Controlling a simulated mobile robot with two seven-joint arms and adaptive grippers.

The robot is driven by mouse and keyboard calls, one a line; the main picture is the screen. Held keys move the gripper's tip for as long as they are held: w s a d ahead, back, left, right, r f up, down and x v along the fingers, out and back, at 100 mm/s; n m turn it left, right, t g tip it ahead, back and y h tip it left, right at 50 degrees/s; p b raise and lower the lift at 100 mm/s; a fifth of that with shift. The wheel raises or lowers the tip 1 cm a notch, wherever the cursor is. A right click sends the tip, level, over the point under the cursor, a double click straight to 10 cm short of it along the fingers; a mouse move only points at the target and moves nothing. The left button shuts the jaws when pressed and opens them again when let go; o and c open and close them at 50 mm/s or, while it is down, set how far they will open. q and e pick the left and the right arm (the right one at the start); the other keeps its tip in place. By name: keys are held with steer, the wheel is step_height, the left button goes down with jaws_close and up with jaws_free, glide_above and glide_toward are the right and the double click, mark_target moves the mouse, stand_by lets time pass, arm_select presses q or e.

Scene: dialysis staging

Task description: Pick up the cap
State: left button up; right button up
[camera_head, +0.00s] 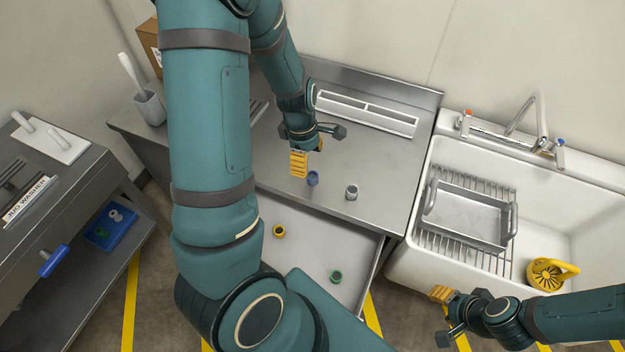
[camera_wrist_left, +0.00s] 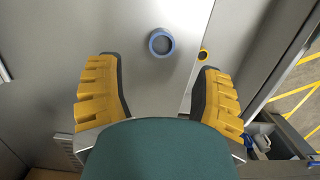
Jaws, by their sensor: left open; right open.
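Several small round cap-like pieces are in the head view. A blue one (camera_head: 312,178) stands on the steel counter, and a grey one (camera_head: 351,191) stands to its right. A yellow one (camera_head: 279,231) and a green one (camera_head: 336,276) lie lower, in the open drawer. My left gripper (camera_head: 300,172) is just left of the blue cap. In the left wrist view, the blue cap (camera_wrist_left: 161,42) shows ahead, between and beyond the open, empty fingers (camera_wrist_left: 158,68). My right gripper (camera_head: 442,309) is open and empty, low in front of the sink.
The open drawer (camera_head: 310,228) juts out below the steel counter (camera_head: 385,170). A sink (camera_head: 405,262) at right holds a wire rack, a metal tray (camera_head: 465,218) and a yellow-handled item (camera_head: 551,273). A side table (camera_head: 75,180) stands at left. A white slotted holder (camera_head: 367,114) is at the back.

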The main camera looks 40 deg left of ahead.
mark_target(312, 175)
arm_select(q)
steer(key=shift+w+d+f+b, duration=0.1)
steer(key=shift+d+f+b, duration=0.2)
steer(key=shift+f, duration=0.8)
steer(key=shift+d+f+b, duration=0.15)
steer(key=shift+f+b, duration=0.2)
steer(key=shift+f, duration=0.75)
steer(key=shift+w+d+f+b, duration=0.1)
steer(key=shift+d+f+b, duration=0.2)
steer(key=shift+f, duration=0.8)
steer(key=shift+s+r, duration=0.1)
steer(key=c, duration=1)
